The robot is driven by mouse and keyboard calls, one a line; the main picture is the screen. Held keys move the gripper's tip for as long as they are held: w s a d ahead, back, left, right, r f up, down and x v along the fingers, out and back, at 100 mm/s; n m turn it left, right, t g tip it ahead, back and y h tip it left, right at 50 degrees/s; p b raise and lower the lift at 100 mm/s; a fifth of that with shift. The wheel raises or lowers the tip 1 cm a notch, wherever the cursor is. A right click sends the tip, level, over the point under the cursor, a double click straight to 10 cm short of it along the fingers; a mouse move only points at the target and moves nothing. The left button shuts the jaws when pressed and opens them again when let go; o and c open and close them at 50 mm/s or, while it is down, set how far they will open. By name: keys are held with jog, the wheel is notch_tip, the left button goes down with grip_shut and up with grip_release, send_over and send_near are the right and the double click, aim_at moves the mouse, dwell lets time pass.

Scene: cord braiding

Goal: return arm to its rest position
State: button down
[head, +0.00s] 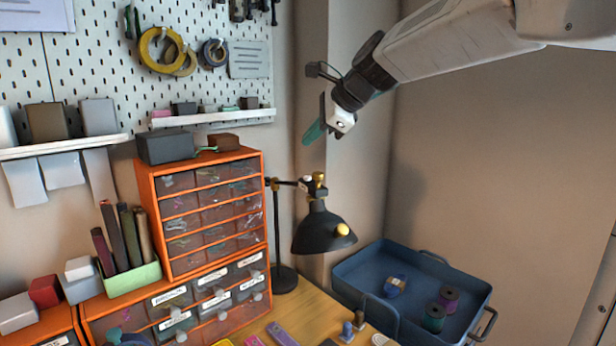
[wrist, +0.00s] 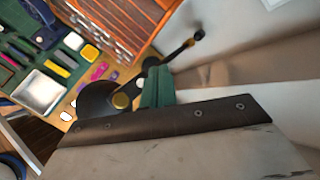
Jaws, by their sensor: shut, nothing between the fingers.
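My gripper (head: 313,132) is raised high in the head view, in front of the wall corner and above the black desk lamp (head: 318,230). Its teal fingers are shut together with nothing held between them, and they point down to the left. In the wrist view the teal fingers of my gripper (wrist: 157,86) show as one closed block. My arm reaches in from the upper right of the head view. The gripper looks clear of the lamp and the drawers.
Orange drawer cabinets (head: 208,210) stand at left below a pegboard (head: 100,70). A blue tray (head: 395,262) with spools is at lower right. The wrist view shows a green mat (wrist: 52,75) with tools. The beige wall area at right is open.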

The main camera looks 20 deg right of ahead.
dwell(0.3)
jog(key=s+d+f+n+g+h, duration=0.1)
jog(key=s+f+n, duration=0.5)
jog(key=s, duration=0.6)
jog(key=s+f+n+g+h, duration=0.2)
jog(key=s+f+n, duration=0.4)
jog(key=s, duration=0.6)
jog(key=s+d+f+n+g+h, duration=0.1)
jog(key=s+f+n+g+h, duration=0.1)
jog(key=s+f+n, duration=0.5)
jog(key=s+n+g, duration=0.1)
jog(key=s, duration=0.4)
jog(key=shift+d, duration=0.3)
